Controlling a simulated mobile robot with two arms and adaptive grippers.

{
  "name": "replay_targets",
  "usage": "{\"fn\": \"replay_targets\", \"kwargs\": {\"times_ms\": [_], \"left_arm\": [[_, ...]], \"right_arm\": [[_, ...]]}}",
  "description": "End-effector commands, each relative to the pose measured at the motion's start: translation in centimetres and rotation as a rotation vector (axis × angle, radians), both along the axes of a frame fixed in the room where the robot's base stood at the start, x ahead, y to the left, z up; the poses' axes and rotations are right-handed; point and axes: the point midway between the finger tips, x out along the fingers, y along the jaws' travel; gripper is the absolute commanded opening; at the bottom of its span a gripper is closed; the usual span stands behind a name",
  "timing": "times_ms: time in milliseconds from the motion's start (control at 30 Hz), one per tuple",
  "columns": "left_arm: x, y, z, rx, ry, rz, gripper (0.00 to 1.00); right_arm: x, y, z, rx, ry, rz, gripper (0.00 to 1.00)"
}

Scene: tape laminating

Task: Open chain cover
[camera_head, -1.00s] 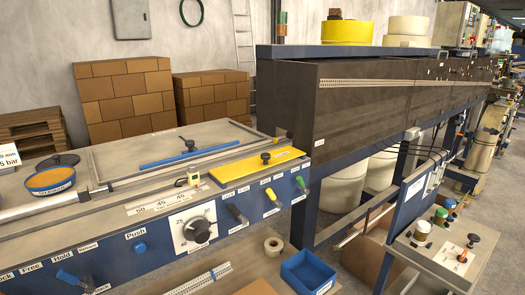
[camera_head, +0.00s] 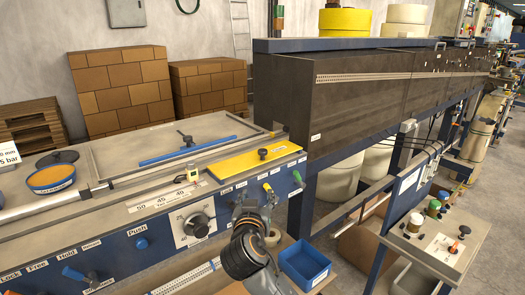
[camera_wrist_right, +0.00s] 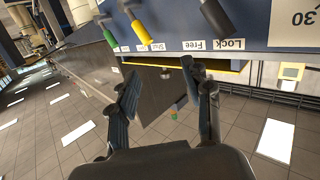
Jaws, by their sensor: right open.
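A yellow flat cover (camera_head: 240,166) with a black knob (camera_head: 263,153) lies closed on the machine top in the head view. No label I can read marks it as the chain cover. My right gripper (camera_head: 256,203) is in front of the blue front panel, below and apart from the yellow cover. In the right wrist view the right gripper (camera_wrist_right: 162,78) has its two fingers spread with nothing between them. The labelled panel handles and a yellow edge (camera_wrist_right: 185,63) show beyond the fingertips. My left gripper is not in view.
A dark machine housing (camera_head: 355,105) rises behind. Open floor lies far right.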

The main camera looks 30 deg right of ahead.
Motion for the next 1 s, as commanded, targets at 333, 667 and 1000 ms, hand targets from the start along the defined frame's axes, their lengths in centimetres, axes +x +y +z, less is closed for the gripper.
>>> {"fn": "replay_targets", "kwargs": {"times_ms": [333, 667, 1000], "left_arm": [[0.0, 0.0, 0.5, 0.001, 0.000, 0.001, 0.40], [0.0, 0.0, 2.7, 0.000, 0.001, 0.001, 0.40], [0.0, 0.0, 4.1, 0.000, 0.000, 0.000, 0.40]], "right_arm": [[2.7, -1.6, 5.8, -0.042, -0.162, -0.051, 0.50], [7.5, -5.8, 6.0, -0.042, -0.158, -0.051, 0.50], [11.4, -9.1, 5.7, -0.040, -0.158, -0.050, 0.50]]}}
